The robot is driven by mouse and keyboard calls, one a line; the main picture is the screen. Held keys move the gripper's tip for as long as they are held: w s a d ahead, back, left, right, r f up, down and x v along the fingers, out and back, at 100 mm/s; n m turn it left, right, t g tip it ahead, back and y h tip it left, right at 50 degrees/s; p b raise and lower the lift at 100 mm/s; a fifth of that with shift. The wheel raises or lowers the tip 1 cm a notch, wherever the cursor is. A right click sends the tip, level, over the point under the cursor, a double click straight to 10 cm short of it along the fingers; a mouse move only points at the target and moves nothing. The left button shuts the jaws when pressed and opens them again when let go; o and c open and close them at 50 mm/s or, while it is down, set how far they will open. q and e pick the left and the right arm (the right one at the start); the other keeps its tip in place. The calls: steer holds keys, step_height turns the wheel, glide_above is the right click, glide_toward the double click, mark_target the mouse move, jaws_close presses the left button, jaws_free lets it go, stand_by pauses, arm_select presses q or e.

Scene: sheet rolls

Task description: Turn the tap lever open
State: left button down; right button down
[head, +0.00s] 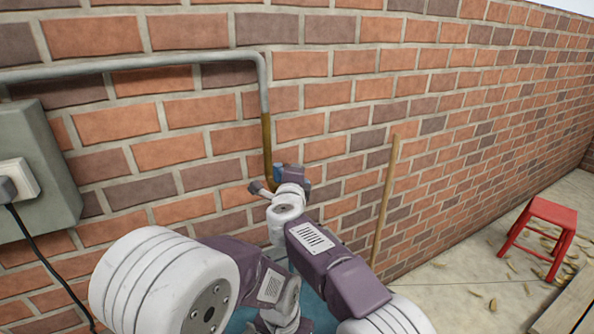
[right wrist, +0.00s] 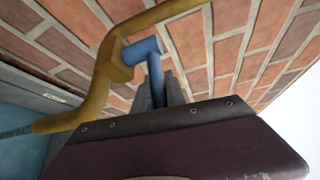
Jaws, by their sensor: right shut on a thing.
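The tap is a yellow-brass bent pipe (right wrist: 105,72) in the right wrist view, mounted in front of the brick wall. Its blue lever (right wrist: 142,50) has a stem running down between the grey fingers of my right gripper (right wrist: 162,92). The right gripper is shut on that lever. In the head view, the lever shows as a small blue piece (head: 278,172) at the bottom of the brown pipe, and my right wrist hides most of the tap. My left arm is at the lower left of the head view; its gripper is not visible.
A grey pipe (head: 130,68) runs along the brick wall and down to the tap. A grey electrical box (head: 45,190) with a plugged cable is at left. A wooden pole (head: 386,200) leans on the wall. A red stool (head: 546,225) stands at right. Teal surface (head: 312,297) lies below my arms.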

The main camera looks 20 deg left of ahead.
steer(key=shift+f, duration=0.15)
steer(key=c, duration=1.4)
jaws_free()
steer(key=shift+o, duration=0.2)
steer(key=b+v, duration=0.4)
steer(key=shift+s+f, duration=0.15)
steer(key=shift+s, duration=0.1)
steer(key=v, duration=0.1)
steer(key=b+v, duration=0.1)
steer(key=v, duration=0.1)
steer(key=b+v, duration=0.1)
steer(key=shift+s+d+r, duration=0.2)
steer(key=shift+s+r, duration=0.05)
steer(key=shift+r, duration=0.05)
